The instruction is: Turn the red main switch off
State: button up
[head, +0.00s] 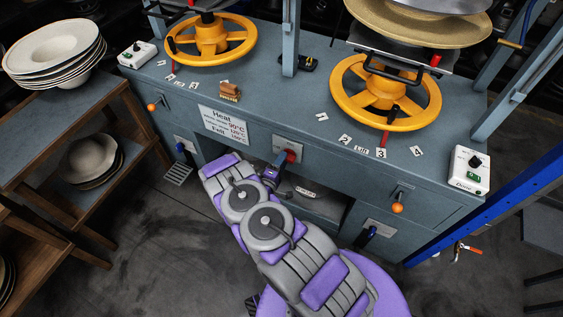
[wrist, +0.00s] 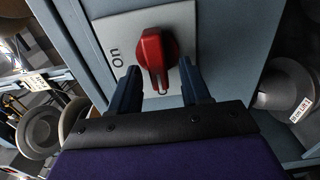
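The red main switch (head: 291,156) is a rotary knob on a light plate on the front of the blue-grey press bench. It also shows large in the wrist view (wrist: 154,50), with "On" printed on the plate to its left. My gripper (wrist: 160,82) is open, with one dark blue finger on each side of the knob's lower end and gaps between them. I cannot tell how deep the fingertips reach along the knob. In the head view my gripper (head: 277,170) is just below and left of the switch, and my arm hides part of the bench front.
Two yellow handwheels (head: 386,92) (head: 210,40) stand on the bench top (head: 290,103). Orange-knobbed levers (head: 397,207) (head: 152,107) stick out of the front. White control boxes (head: 469,170) (head: 137,54) sit at both ends.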

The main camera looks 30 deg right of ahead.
jog(key=p+v, duration=0.2)
jog(key=v, duration=1.5)
jog(key=shift+p, duration=0.4)
jog(key=shift+s+a+f, duration=0.1)
jog(key=shift+a, duration=0.05)
